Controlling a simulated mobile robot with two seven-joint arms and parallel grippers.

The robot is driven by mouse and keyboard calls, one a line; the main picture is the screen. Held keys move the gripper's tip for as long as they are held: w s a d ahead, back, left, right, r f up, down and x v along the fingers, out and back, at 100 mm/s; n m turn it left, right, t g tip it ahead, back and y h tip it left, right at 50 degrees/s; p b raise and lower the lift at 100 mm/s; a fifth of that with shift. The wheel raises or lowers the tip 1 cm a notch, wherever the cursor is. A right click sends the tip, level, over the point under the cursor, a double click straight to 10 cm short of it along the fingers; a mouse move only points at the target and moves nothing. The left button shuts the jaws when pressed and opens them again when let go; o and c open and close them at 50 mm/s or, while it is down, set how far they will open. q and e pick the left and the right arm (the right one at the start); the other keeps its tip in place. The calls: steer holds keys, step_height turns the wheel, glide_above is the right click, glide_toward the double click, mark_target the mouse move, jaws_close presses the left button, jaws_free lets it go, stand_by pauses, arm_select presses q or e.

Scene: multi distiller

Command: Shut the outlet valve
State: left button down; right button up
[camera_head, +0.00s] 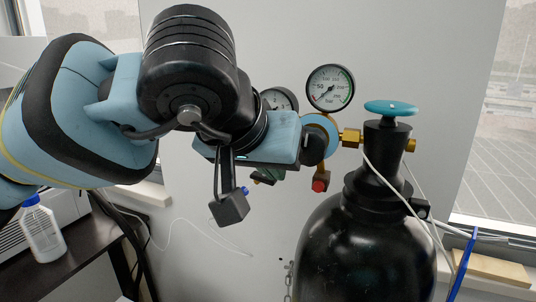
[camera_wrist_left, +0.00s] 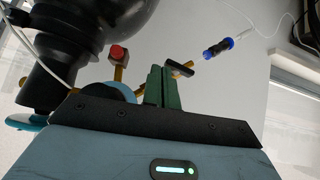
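The outlet valve shows in the left wrist view as a small black bar handle (camera_wrist_left: 180,69) on a brass fitting (camera_wrist_left: 206,55). In the head view, the green fingers (camera_head: 267,175) show only partly below the gripper body, in front of the regulator. My right gripper is not in view.
A black gas cylinder (camera_head: 365,250) with a blue-green handwheel (camera_head: 391,108) stands right of the gripper. The regulator has a large gauge (camera_head: 330,88), a partly hidden gauge (camera_head: 279,98) and a red knob (camera_head: 320,185). A blue-ended hose connector (camera_wrist_left: 218,47) extends from the brass fitting. A bottle (camera_head: 43,230) stands at left.

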arm_select(q)
steer(key=shift+s+d+f, duration=0.15)
steer(key=shift+d+f, duration=0.35)
steer(key=shift+f, duration=0.15)
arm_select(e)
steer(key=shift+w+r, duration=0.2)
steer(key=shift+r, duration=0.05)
arm_select(q)
steer(key=shift+f, duration=0.15)
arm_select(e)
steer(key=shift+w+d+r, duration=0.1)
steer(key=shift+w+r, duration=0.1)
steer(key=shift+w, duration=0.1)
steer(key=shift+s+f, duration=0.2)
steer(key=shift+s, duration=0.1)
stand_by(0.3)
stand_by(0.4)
arm_select(q)
steer(key=shift+w+a+f, duration=0.25)
steer(key=shift+a, duration=0.3)
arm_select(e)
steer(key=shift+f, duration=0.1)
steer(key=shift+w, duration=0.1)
